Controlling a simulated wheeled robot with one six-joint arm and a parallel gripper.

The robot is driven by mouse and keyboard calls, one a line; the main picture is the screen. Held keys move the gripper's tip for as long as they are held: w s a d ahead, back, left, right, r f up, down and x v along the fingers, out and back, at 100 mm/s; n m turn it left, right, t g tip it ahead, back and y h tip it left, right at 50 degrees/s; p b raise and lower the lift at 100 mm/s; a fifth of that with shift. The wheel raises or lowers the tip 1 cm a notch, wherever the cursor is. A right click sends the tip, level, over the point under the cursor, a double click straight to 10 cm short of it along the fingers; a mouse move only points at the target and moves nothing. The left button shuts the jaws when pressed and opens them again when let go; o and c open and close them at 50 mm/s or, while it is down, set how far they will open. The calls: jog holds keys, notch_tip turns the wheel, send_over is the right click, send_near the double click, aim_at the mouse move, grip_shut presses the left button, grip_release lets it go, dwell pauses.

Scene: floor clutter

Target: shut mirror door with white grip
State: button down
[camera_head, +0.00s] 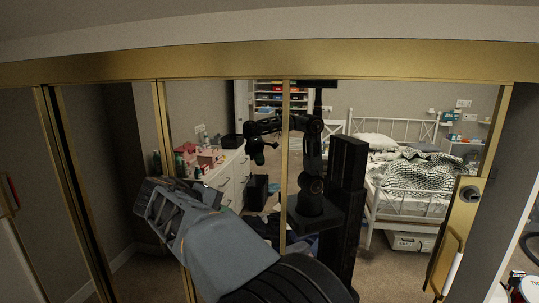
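The mirror door (400,95) has gold framing and reflects a bedroom and my own robot body. At its right edge is a gold plate with a round dark knob (471,193) and a long white grip (452,272), upright and slightly tilted. I cannot tell how far the door stands from its frame. My gripper (150,205) is at the left middle, in front of the mirror, far to the left of the white grip and apart from it. Its fingers point up and left, and their gap is unclear. Nothing is seen held in it.
A gold rail (270,62) runs across the top. Gold uprights (70,180) and darker panels stand at the left, with a reddish grip (12,190) at the far left edge. A grey surface (515,170) is at the right. Red and white items (525,288) lie bottom right.

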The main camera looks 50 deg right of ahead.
jog(key=w+d+r+m+g+h, duration=0.35)
jog(key=d+r+h, duration=0.2)
jog(key=r, duration=0.55)
jog(key=shift+g+h, duration=0.35)
jog(key=shift+s+a+p+x, duration=0.1)
jog(key=shift+s+p+x, duration=0.35)
jog(key=shift+x, duration=1.6)
jog(key=shift+s+a+p+x, duration=0.1)
jog(key=shift+s+p+x, duration=0.35)
jog(key=shift+x, duration=1.55)
jog(key=shift+s+a+p+x, duration=0.1)
jog(key=shift+s+p+x, duration=0.35)
jog(key=shift+x, duration=1.6)
jog(key=shift+w, duration=0.2)
